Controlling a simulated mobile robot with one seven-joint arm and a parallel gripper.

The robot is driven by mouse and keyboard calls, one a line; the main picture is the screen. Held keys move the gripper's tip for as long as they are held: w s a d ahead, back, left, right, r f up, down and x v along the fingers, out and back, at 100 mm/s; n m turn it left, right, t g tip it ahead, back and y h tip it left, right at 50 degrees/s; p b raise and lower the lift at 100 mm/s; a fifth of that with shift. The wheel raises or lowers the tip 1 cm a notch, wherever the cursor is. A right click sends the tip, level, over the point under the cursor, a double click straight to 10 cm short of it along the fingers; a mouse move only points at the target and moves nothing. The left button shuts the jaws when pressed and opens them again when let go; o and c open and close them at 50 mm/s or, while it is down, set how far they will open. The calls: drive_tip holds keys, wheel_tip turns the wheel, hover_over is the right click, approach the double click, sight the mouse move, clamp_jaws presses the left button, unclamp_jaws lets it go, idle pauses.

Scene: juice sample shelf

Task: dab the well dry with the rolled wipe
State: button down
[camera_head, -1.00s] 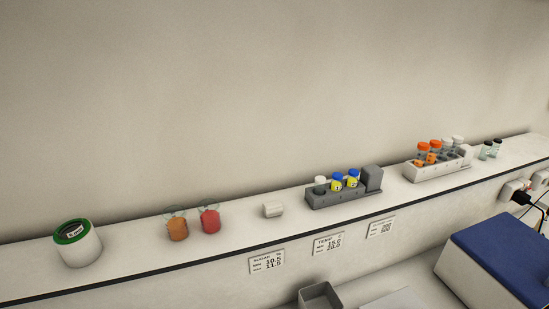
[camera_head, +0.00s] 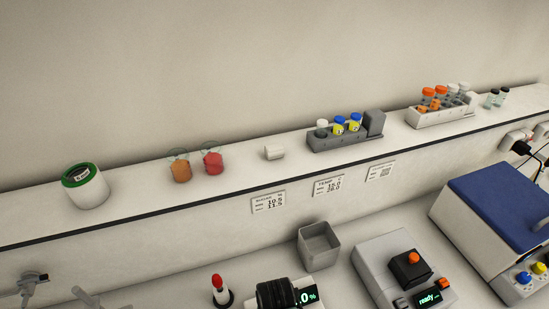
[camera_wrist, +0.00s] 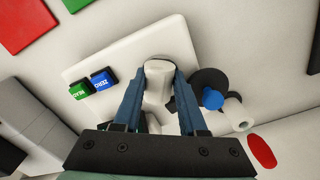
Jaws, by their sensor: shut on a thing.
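In the wrist view my gripper (camera_wrist: 162,76) is shut on a white roll, the rolled wipe (camera_wrist: 158,88). The wipe is over a white instrument (camera_wrist: 92,62) with a green and a blue button. The well is not visible; the wipe and fingers cover that part, and I cannot tell whether the wipe touches it. A black round part with a blue knob (camera_wrist: 211,98) is right of the fingers. In the head view, an instrument with a lit percent display (camera_head: 307,296) shows at the bottom edge; my gripper is not in that view.
In the head view, a grey open bin (camera_head: 319,243), a grey device reading "ready" (camera_head: 380,262) and a blue-topped box (camera_head: 505,212) stand on the bench. The shelf above holds jars and vial racks.

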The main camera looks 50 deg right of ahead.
drive_tip(key=shift+s+a, duration=0.2)
drive_tip(key=shift+s, duration=0.1)
drive_tip(key=shift+w+a+f, duration=0.15)
drive_tip(key=shift+w+a, duration=0.05)
drive_tip(key=shift+w, duration=0.3)
drive_tip(key=shift+s+d, duration=0.15)
drive_tip(key=shift+d, duration=0.1)
drive_tip(key=shift+s+d+p, duration=0.3)
drive_tip(key=shift+d, duration=0.2)
drive_tip(key=shift+w, duration=0.2)
drive_tip(key=shift+w+a+r, duration=0.15)
drive_tip(key=shift+w+r, duration=0.05)
drive_tip(key=shift+w, duration=0.25)
drive_tip(key=shift+s+a+p, duration=0.15)
drive_tip(key=shift+s+p, duration=0.15)
drive_tip(key=shift+p, duration=0.1)
